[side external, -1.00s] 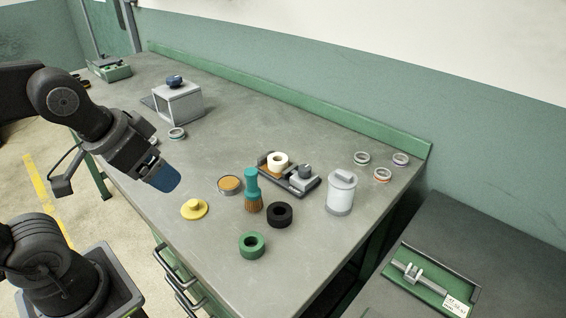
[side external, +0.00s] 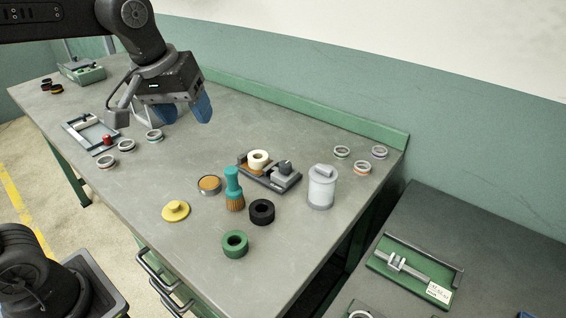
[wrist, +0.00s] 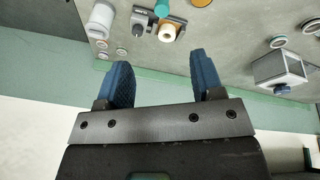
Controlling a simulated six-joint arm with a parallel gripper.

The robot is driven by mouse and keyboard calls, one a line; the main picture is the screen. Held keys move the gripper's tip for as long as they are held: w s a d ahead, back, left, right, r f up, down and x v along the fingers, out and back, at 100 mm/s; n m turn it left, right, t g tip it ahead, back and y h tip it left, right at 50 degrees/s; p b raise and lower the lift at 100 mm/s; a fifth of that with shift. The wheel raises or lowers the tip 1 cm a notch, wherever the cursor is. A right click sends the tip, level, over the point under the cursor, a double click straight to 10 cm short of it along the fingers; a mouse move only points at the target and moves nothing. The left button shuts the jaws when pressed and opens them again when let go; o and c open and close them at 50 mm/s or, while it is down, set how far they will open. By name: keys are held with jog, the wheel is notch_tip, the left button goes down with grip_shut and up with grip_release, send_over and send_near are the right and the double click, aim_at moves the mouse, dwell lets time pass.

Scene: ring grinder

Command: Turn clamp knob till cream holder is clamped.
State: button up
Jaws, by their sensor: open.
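The cream holder (side external: 258,158) is a cream ring in a dark clamp fixture (side external: 270,178) near the middle of the bench. It also shows in the wrist view (wrist: 167,33). The grey clamp knob (side external: 285,166) stands at the fixture's right end in the side view. It also shows in the wrist view (wrist: 138,30). I cannot tell whether the jaw touches the holder. My gripper (side external: 187,110) has blue fingers spread apart with nothing between them. It hangs above the bench, left of and well away from the fixture. Its fingers also show in the wrist view (wrist: 160,68).
A teal brush (side external: 234,188) stands close in front of the fixture. A white canister (side external: 321,188) stands to its right. A black ring (side external: 262,212), green ring (side external: 235,244) and yellow knobbed disc (side external: 175,211) lie nearer. A grey box (wrist: 280,68) shows right in the wrist view.

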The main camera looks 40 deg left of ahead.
jog(key=w+d+f+n+g, duration=0.2)
jog(key=w+n, duration=0.3)
jog(key=w, duration=0.8)
jog(key=n+g, duration=0.2)
jog(key=n, duration=0.4)
send_near(285, 164)
notch_tip(285, 164, down, 10)
jog(key=shift+d+r, duration=0.1)
jog(key=c, duration=0.9)
jog(key=shift+m, duration=0.4)
